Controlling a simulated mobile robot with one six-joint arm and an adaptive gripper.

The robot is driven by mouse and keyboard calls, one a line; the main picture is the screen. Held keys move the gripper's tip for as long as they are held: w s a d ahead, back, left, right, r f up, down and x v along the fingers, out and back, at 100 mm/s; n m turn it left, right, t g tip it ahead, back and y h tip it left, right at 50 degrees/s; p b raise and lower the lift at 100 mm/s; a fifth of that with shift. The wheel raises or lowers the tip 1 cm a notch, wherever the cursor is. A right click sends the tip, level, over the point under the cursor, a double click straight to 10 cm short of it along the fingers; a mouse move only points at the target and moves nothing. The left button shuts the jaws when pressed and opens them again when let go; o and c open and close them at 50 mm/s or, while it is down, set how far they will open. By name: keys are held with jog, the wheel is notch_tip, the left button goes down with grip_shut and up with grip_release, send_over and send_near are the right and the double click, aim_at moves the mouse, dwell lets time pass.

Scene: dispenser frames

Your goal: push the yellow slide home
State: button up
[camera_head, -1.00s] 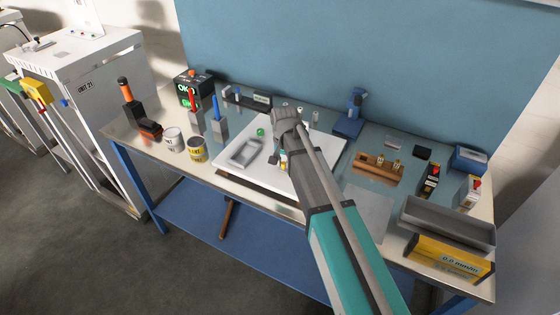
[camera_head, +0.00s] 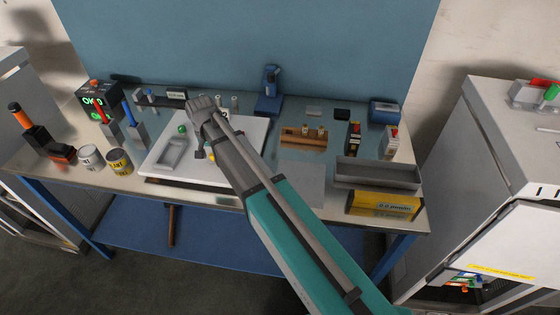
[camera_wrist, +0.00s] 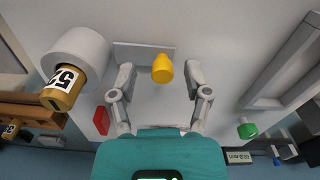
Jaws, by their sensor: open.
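In the wrist view the yellow slide (camera_wrist: 162,70) shows as a rounded yellow knob beside a flat grey bar (camera_wrist: 130,54) on the white board (camera_wrist: 215,40). My gripper (camera_wrist: 160,76) is open, with one finger on each side of the knob in the picture. Gaps show on both sides, and I see no finger touching it. I cannot tell how far the fingertips are above the board. In the head view my gripper (camera_head: 200,153) points down over the white board (camera_head: 240,160), and my arm hides much of that area. A small yellow patch shows beside it.
On the board are a grey frame (camera_wrist: 283,65), a green knob (camera_wrist: 246,130), a red block (camera_wrist: 101,121) and a brass-and-grey cylinder (camera_wrist: 70,75) close to one finger. Cans (camera_head: 119,161) stand left of the board; a wooden rack (camera_head: 303,138) and grey tray (camera_head: 378,172) stand right.

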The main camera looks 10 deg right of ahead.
jog(key=shift+w+a, duration=0.2)
jog(key=shift+a, duration=0.3)
jog(key=shift+w+a, duration=0.3)
jog(key=shift+a, duration=0.45)
jog(key=shift+s+d+r+p, duration=0.1)
jog(key=shift+d+r+p, duration=0.05)
jog(key=shift+r+p, duration=0.8)
notch_tip(320, 180, up, 12)
jog(key=p, duration=1.2)
jog(key=s+d+f+b, duration=0.2)
jog(key=s+d, duration=0.3)
jog(key=d, duration=0.4)
jog(key=s+d+f+n+b, duration=0.1)
jog(key=s+d+f+b, duration=0.2)
jog(key=s+d, duration=0.3)
jog(key=s+d+f+n+b, duration=0.1)
jog(key=s+d+f+b, duration=0.2)
jog(key=d, duration=1)
jog(key=shift+s+f, duration=0.2)
jog(key=shift+s, duration=1.05)
notch_tip(320, 180, up, 8)
jog(key=n+p, duration=0.5)
jog(key=p, duration=0.3)
send_over(210, 160)
jog(key=shift+w+a+r, duration=0.1)
jog(key=shift+w, duration=0.05)
